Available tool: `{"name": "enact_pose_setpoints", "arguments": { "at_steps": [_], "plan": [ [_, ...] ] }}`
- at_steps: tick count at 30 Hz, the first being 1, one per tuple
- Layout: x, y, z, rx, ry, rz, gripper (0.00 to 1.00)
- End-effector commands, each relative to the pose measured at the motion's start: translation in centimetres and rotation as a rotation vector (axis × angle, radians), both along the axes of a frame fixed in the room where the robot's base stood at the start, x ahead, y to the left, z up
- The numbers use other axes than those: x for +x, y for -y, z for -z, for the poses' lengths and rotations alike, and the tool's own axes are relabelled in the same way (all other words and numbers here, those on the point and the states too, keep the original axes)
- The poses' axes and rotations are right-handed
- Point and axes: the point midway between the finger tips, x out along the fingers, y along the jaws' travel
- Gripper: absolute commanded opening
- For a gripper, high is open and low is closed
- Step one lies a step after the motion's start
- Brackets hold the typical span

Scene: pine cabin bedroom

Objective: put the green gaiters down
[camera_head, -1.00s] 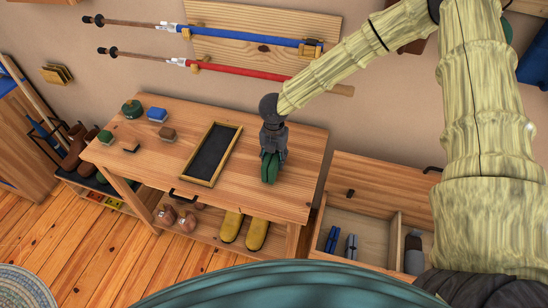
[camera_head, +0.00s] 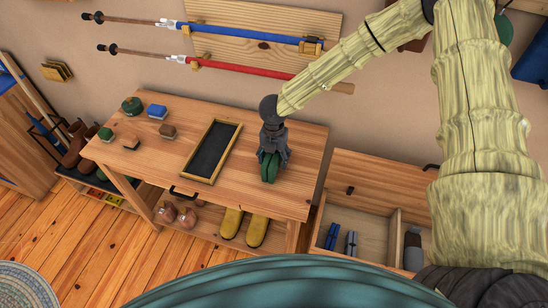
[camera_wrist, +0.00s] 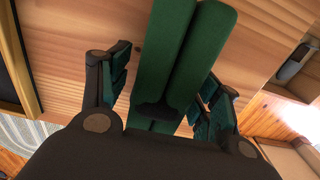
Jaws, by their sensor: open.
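The green gaiters (camera_head: 269,168) are on the wooden bench top (camera_head: 299,168), to the right of the black tray. My gripper (camera_head: 271,155) is right over them, pointing down. In the wrist view the gaiters (camera_wrist: 184,55) show as two long dark green rolls side by side, between the spread fingers of my gripper (camera_wrist: 165,95). The fingers are open, one on each side, with gaps to the rolls. The near end of the gaiters is partly hidden by my gripper's palm.
A wood-framed black tray (camera_head: 212,151) lies left of the gripper. Brushes and a green tin (camera_head: 132,106) stand at the bench's left. An open drawer (camera_head: 375,222) with blue items is at right. Yellow footwear (camera_head: 256,231) sits on the shelf below.

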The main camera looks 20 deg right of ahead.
Motion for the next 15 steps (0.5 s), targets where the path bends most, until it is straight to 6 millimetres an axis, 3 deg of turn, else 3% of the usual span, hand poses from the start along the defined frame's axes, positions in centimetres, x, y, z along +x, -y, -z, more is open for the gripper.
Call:
{"name": "enact_pose_setpoints", "arguments": {
  "at_steps": [7, 15],
  "plan": [
    [0.1, 0.0, -1.7, 0.001, 0.003, 0.001, 0.63],
    [0.1, 0.0, -5.6, 0.001, 0.003, 0.000, 0.63]
  ]
}}
